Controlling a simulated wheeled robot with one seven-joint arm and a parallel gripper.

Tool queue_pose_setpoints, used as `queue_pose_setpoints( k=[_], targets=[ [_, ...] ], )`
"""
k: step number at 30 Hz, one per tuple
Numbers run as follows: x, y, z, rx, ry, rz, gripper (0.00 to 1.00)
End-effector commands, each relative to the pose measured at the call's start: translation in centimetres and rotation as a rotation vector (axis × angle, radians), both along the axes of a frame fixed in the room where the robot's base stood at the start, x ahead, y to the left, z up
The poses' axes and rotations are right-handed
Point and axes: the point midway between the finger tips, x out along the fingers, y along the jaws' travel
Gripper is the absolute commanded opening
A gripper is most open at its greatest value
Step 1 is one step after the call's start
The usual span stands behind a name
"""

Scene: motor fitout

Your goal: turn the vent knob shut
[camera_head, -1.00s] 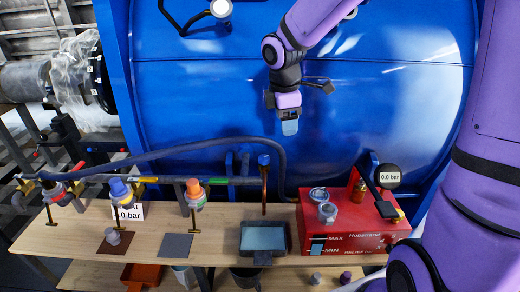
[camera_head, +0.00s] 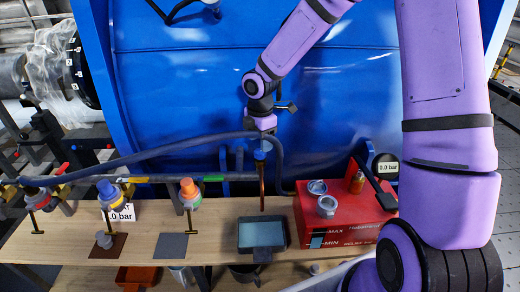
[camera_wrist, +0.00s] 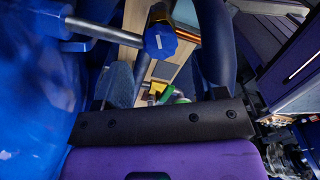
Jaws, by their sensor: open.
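The vent knob (camera_head: 259,155) looks to be the small blue cap on the pipe at the front of the big blue tank, above the copper tube (camera_head: 262,185). In the wrist view the blue knob (camera_wrist: 160,41) shows at the upper middle with a white mark on its face. My gripper (camera_head: 261,145) is open and points down just above the knob, partly hiding it in the head view. I cannot tell whether the fingers touch the knob or are around it. The fingertips are not clear in the wrist view.
A dark hose (camera_head: 150,152) arches close behind the knob. Below is a wooden bench (camera_head: 210,215) with a dark tray (camera_head: 262,248) and a red box (camera_head: 340,235). An orange-capped valve (camera_head: 190,192) and a blue-capped valve (camera_head: 107,190) stand to the left.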

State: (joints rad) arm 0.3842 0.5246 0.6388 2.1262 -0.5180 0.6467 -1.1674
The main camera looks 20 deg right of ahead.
Motion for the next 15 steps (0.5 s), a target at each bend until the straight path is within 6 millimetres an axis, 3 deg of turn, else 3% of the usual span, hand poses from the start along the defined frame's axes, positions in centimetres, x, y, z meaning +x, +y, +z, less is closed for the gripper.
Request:
queue_pose_setpoints(
  k=[6, 15],
  targets=[
    [0.0, 0.0, -3.0, 0.0, 0.001, 0.0, 0.65],
    [0.0, 0.0, -4.0, -0.001, 0.0, -0.001, 0.65]
  ],
)
